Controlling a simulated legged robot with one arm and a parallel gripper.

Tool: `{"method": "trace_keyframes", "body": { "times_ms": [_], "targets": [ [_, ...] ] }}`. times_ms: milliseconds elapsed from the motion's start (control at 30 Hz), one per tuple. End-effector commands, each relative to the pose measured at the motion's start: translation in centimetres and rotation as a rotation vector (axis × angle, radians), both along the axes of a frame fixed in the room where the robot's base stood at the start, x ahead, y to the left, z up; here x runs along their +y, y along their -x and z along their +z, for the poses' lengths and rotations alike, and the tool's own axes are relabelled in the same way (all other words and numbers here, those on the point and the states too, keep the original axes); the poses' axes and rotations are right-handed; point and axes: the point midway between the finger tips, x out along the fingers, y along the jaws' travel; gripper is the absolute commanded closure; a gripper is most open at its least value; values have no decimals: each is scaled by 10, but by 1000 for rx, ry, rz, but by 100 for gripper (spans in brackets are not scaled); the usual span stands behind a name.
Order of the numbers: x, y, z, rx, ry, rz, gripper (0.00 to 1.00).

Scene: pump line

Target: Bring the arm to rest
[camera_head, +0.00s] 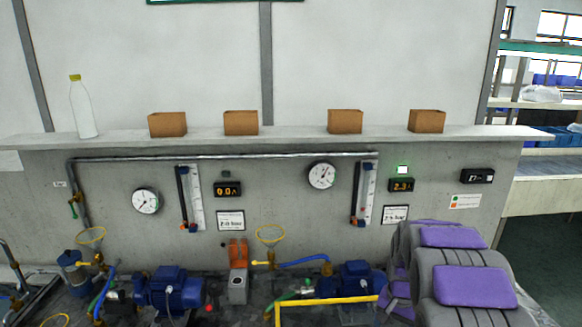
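Parts of my arm, grey with purple pads, fill the lower right corner of the head view. They stand in front of the right end of the pump line. I see no gripper fingers in this view, so whether my gripper is open or shut does not show. Nothing held shows either.
A ledge (290,138) carries a bottle (82,108) and several brown boxes (241,123). Below are gauges (145,201), blue pumps (170,290), an orange-handled part (238,270) and a yellow rail (325,301). Shelving (545,150) stands at the right. Free floor (545,255) shows below it.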

Motion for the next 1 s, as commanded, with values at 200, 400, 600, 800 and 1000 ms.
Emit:
{"method": "trace_keyframes", "body": {
  "times_ms": [200, 400, 600, 800, 1000],
  "targets": [
    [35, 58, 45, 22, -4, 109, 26],
    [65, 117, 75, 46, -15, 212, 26],
    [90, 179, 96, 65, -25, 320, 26],
    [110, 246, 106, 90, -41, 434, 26],
    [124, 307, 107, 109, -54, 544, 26]
  ]
}}
